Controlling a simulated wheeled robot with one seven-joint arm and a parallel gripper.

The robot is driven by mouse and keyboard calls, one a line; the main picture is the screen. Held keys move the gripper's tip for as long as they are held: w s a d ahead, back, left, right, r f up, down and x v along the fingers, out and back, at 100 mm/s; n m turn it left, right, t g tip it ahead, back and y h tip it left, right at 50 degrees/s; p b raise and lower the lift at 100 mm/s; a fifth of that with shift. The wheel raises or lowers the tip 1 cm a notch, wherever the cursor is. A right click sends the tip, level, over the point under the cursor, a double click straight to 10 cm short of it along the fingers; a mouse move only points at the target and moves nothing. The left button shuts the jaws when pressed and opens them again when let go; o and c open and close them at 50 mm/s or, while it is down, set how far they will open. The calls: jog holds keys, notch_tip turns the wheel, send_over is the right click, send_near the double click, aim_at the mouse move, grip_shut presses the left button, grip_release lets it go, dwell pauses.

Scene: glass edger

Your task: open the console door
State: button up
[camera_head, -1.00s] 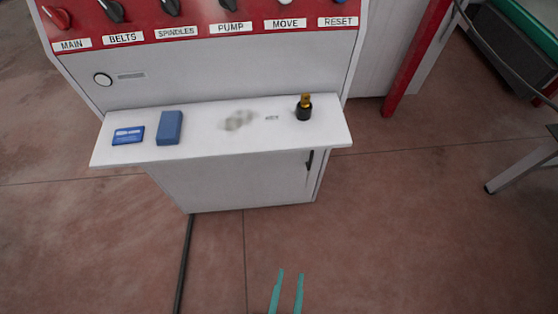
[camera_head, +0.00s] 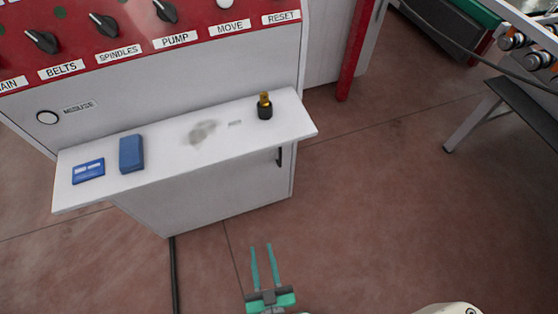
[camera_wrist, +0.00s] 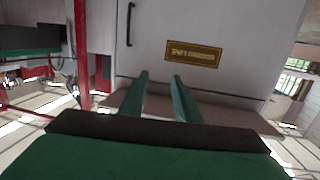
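The console (camera_head: 200,200) is a white cabinet with a red switch panel on top and a shelf across its front. Its door (camera_head: 215,195) is below the shelf and looks shut. A dark upright handle (camera_head: 279,157) is near the door's right edge. In the wrist view, the door (camera_wrist: 230,25) fills the middle, with the handle (camera_wrist: 130,24) at upper left and a yellow label plate (camera_wrist: 194,51). My gripper (camera_head: 264,247) has two teal fingers, apart and empty. It is in front of the console, clear of the handle. The fingers (camera_wrist: 160,77) point toward the door.
The shelf (camera_head: 170,165) juts out above the door and holds a blue card (camera_head: 88,171), a blue block (camera_head: 131,154) and a small black-and-yellow item (camera_head: 264,106). A dark cable (camera_head: 173,275) runs along the floor. A red post (camera_head: 356,50) stands at right. Floor right of the console is clear.

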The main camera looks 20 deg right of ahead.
jog(key=w+d+f+h, duration=0.1)
jog(key=w+d+f, duration=0.2)
jog(key=w, duration=0.3)
jog(key=w+d+f, duration=0.2)
jog(key=w+f, duration=0.2)
jog(key=w, duration=0.2)
jog(key=t, duration=0.1)
send_near(280, 158)
jog(key=w, duration=0.2)
jog(key=w+d, duration=0.1)
jog(key=w, duration=0.5)
jog(key=shift+w+d+r, duration=0.15)
jog(key=shift+w+d, duration=0.1)
jog(key=shift+d, duration=0.05)
grip_shut()
